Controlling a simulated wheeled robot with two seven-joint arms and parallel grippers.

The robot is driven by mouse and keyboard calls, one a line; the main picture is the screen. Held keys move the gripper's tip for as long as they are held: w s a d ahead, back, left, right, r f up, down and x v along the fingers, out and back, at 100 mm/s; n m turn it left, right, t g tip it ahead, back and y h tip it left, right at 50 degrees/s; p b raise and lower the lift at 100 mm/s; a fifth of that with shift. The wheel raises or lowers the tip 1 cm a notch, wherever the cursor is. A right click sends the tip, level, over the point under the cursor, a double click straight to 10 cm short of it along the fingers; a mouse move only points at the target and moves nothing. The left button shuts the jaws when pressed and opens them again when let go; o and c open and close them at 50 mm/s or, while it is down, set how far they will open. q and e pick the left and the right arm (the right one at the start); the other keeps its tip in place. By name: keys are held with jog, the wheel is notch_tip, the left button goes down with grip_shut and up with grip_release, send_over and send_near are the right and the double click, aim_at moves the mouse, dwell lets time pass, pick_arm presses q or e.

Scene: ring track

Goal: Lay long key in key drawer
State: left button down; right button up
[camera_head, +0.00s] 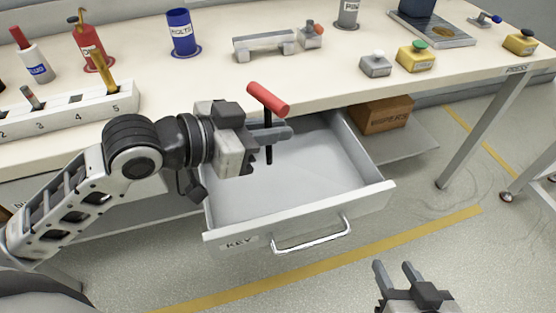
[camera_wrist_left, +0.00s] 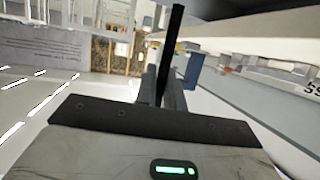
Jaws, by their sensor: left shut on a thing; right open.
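The long key has a red cross handle (camera_head: 268,99) and a thin black shaft (camera_head: 268,152). My left gripper (camera_head: 276,134) is shut on it and holds it upright, shaft down, over the open key drawer (camera_head: 363,201). In the left wrist view the dark shaft (camera_wrist_left: 171,55) stands between my fingers. The drawer is pulled out under the bench, with a "KEY" label and a silver handle on its front. Its visible floor is bare. I cannot tell how far the shaft tip is above that floor. My right gripper (camera_head: 395,275) is open and empty, low at the bottom right.
The bench top (camera_head: 330,71) edge runs behind the drawer. A numbered white block (camera_head: 70,115) stands at its left, with a blue BOLTS cup (camera_head: 181,35) and a grey fixture (camera_head: 264,44) further back. A brown WIPERS box (camera_head: 382,115) sits on a shelf right of the drawer.

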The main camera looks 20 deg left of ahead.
pick_arm(q)
jog(key=w+d+f+b, duration=0.1)
jog(key=w+f, duration=0.3)
jog(key=w+d+f+b, duration=0.1)
jog(key=w+f, duration=0.3)
jog(key=w, duration=0.1)
jog(key=w+d+f+b, duration=0.1)
jog(key=w+f, duration=0.3)
jog(key=shift+w+d+f+b, duration=0.15)
jog(key=shift+w+d+b, duration=0.05)
jog(key=shift+d+b, duration=0.2)
jog(key=shift+f, duration=0.3)
pick_arm(e)
jog(key=shift+g, duration=0.4)
jog(key=f, duration=0.2)
jog(key=a+f, duration=0.1)
jog(key=f, duration=0.2)
jog(key=shift+w, duration=0.2)
jog(key=shift+r, duration=0.1)
pick_arm(q)
jog(key=shift+f, duration=0.1)
jog(key=c, duration=1.5)
grip_release()
